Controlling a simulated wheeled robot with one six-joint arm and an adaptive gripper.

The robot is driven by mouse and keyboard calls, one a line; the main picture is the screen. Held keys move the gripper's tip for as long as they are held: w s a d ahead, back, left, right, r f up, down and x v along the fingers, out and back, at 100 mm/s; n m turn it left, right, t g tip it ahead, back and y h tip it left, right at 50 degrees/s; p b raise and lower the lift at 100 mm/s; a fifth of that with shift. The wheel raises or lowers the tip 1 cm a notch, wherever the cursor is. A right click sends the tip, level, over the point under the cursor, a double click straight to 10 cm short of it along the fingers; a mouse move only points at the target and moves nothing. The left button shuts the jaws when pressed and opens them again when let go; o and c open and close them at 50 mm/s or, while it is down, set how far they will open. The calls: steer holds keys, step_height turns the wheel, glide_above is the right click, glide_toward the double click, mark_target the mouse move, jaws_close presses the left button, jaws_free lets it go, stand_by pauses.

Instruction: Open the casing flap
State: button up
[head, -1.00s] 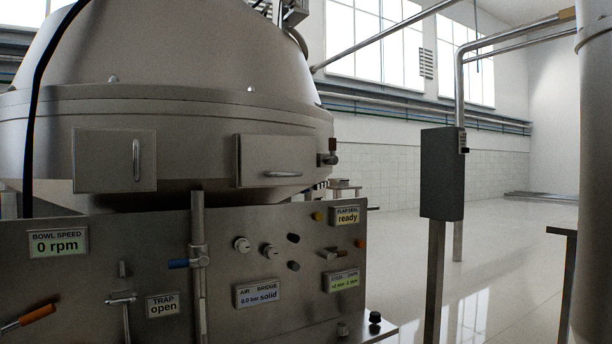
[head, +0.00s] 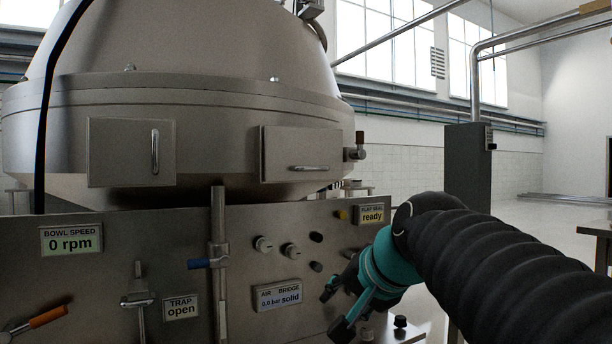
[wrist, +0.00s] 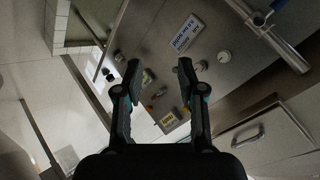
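Two closed rectangular flaps sit on the steel casing (head: 230,110). The left flap (head: 110,150) has a vertical bar handle (head: 155,152). The right flap (head: 285,145) has a horizontal bar handle (head: 310,168). One flap with its handle (wrist: 247,138) also shows at lower right in the wrist view; it looks like the right flap. My gripper (head: 335,310) is below and slightly right of the right flap in the head view, in front of the control panel. Its fingers are apart and empty in the wrist view (wrist: 159,67), touching no handle.
The control panel (head: 110,260) below the casing carries knobs, levers and labels; the flap seal label (head: 371,214) reads "ready", bowl speed (head: 70,240) "0 rpm". A vertical pipe with a blue-handled valve (head: 205,263) stands before it. A grey box (head: 468,165) stands right, beyond open floor.

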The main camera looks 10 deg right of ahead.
steer(key=w+d+r+m+t+y+b, duration=0.1)
steer(key=w+r+m, duration=0.1)
steer(key=w+r, duration=0.35)
steer(key=w+d+r+m+t, duration=0.1)
steer(key=w+r+m+t, duration=0.15)
steer(key=r, duration=0.55)
steer(key=m+t+y, duration=0.1)
steer(key=m+t, duration=0.1)
glide_toward(314, 168)
steer(key=x, duration=1)
steer(key=shift+w+a+p, duration=0.1)
steer(key=shift+w+p, duration=0.15)
steer(key=shift+p, duration=0.05)
jaws_close()
